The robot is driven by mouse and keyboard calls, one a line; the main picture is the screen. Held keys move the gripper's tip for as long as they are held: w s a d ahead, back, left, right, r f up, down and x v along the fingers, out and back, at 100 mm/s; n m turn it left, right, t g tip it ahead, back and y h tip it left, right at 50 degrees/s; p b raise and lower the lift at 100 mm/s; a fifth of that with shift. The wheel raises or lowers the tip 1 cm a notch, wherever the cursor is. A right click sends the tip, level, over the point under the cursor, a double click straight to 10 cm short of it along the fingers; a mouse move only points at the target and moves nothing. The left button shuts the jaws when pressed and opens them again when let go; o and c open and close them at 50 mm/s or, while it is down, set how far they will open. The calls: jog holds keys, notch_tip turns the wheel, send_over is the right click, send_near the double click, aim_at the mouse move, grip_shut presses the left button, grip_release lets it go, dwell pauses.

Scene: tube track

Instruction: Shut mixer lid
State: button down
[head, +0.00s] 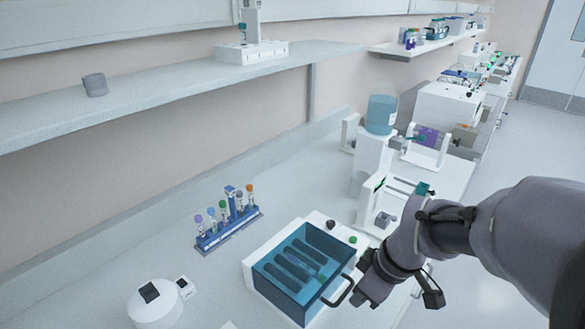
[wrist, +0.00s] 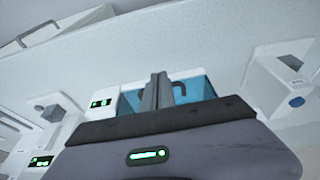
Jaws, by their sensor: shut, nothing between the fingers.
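The mixer (head: 252,262) is a white box on the bench, low in the middle of the head view. Its see-through blue lid (head: 300,262) lies over the tray, with several dark tubes visible beneath it. Whether it is fully down I cannot tell. A dark handle (head: 340,292) is on the lid's right edge. My gripper (head: 362,298) is just right of this handle; contact cannot be judged. In the wrist view the shut, empty fingers (wrist: 157,92) overlap the blue lid (wrist: 201,88), and the handle (wrist: 179,91) shows to their right.
A blue rack (head: 228,235) of capped tubes stands behind the mixer. A white round device (head: 153,306) is at the left front. A white device (head: 372,205) stands behind my gripper, near a blue bottle (head: 381,115). A shelf (head: 150,95) runs along the wall.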

jog(key=shift+f+b, duration=0.75)
jog(key=shift+f, duration=0.4)
